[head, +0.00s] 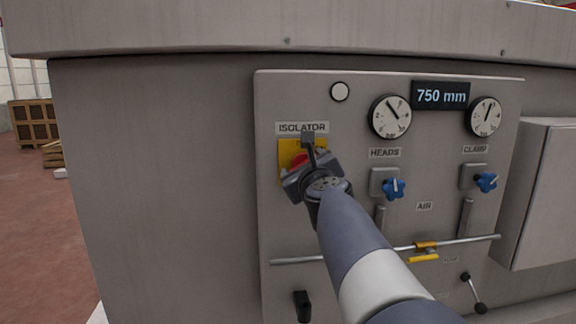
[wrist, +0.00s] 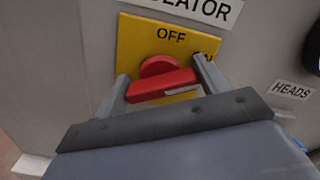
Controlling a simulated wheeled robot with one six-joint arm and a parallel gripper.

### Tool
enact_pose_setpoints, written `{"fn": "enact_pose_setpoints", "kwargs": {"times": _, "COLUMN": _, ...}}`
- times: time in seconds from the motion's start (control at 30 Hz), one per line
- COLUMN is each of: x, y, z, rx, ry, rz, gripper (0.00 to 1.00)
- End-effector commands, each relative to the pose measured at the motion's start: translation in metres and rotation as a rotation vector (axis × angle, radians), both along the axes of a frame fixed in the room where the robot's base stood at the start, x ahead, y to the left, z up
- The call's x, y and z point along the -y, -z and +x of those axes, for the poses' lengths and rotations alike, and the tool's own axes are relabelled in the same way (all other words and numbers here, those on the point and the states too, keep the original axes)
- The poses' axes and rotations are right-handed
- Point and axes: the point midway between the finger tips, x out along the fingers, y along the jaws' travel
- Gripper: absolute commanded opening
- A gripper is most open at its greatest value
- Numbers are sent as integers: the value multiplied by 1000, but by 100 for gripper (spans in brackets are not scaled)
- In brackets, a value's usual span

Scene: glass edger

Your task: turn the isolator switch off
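The isolator switch is a red rotary handle (wrist: 162,84) on a yellow plate (wrist: 137,40) marked OFF at the top and, partly hidden, what looks like ON at the right. The handle's bar lies nearly level, its right end slightly higher, with a pale mark toward the right end. In the head view the yellow plate (head: 286,150) sits under the ISOLATOR label, and the red handle (head: 299,160) is mostly hidden by my gripper (head: 303,158). In the wrist view my gripper (wrist: 162,82) has its fingers apart, one at each end of the handle. I cannot tell whether they touch it.
Right of the isolator are two gauges (head: 390,117), a 750 mm display (head: 441,95) and blue valve knobs (head: 394,188). Below runs a horizontal rail (head: 467,241) with a yellow clip. A black lever (head: 302,306) is at lower left. A grey box (head: 544,190) juts out at right.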

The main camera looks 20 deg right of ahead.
Motion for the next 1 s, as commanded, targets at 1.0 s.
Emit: {"fn": "enact_pose_setpoints", "kwargs": {"times": 1.0, "x": -1, "y": 2, "z": 0, "rx": -94, "ry": 0, "rz": -324, "gripper": 46}}
